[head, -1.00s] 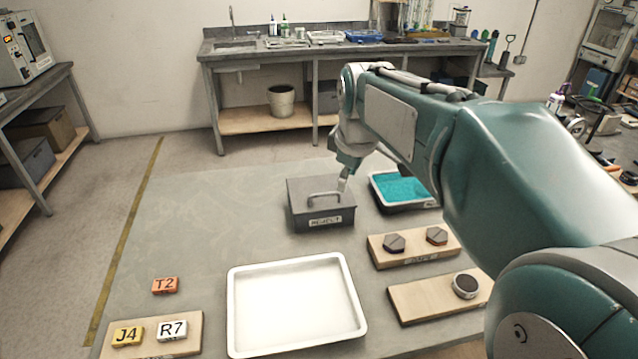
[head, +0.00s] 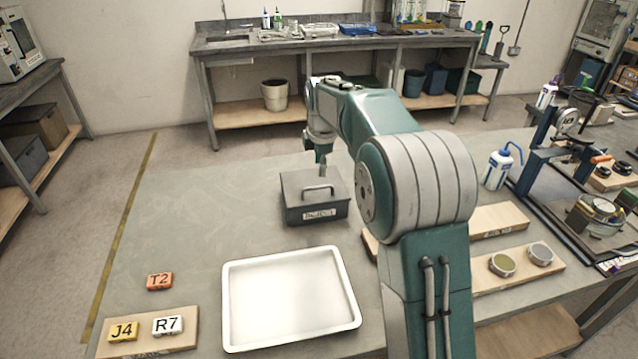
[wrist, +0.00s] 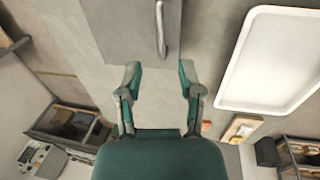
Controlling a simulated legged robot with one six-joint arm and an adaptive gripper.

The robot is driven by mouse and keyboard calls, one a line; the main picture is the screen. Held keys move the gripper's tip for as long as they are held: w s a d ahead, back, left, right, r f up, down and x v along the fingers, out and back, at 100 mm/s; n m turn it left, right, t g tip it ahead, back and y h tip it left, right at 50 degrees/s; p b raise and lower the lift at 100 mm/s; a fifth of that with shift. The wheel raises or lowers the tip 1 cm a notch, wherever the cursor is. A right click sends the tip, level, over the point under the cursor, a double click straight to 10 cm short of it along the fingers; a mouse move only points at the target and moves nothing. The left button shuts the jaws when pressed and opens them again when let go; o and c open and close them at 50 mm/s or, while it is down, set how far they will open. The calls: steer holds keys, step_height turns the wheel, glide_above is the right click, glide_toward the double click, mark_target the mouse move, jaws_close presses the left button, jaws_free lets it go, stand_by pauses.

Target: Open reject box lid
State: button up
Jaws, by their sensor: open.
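The reject box (head: 317,214) is a dark grey box with a white label on its front, standing on the grey table. Its flat lid (head: 293,181) is shut and carries a bar handle (head: 319,188) on top. In the head view my gripper (head: 322,168) is above the back part of the lid, behind the handle, partly hidden by my arm. In the wrist view my gripper (wrist: 160,75) is open and empty, its fingertips apart. The lid (wrist: 120,25) and handle (wrist: 161,30) lie beyond the fingertips, the handle roughly in line with the gap.
A white tray (head: 230,300) lies in front of the box. Tiles T2 (head: 159,281), J4 (head: 122,331) and R7 (head: 167,325) are at the front left. Boards with round parts (head: 502,265) are at the right. The table left of the box is clear.

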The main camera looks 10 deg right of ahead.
mark_target(319, 187)
steer(key=f, duration=0.3)
steer(key=w+f, duration=0.1)
steer(key=f, duration=0.3)
steer(key=shift+w+f, duration=0.1)
steer(key=shift+w, duration=0.1)
jaws_close()
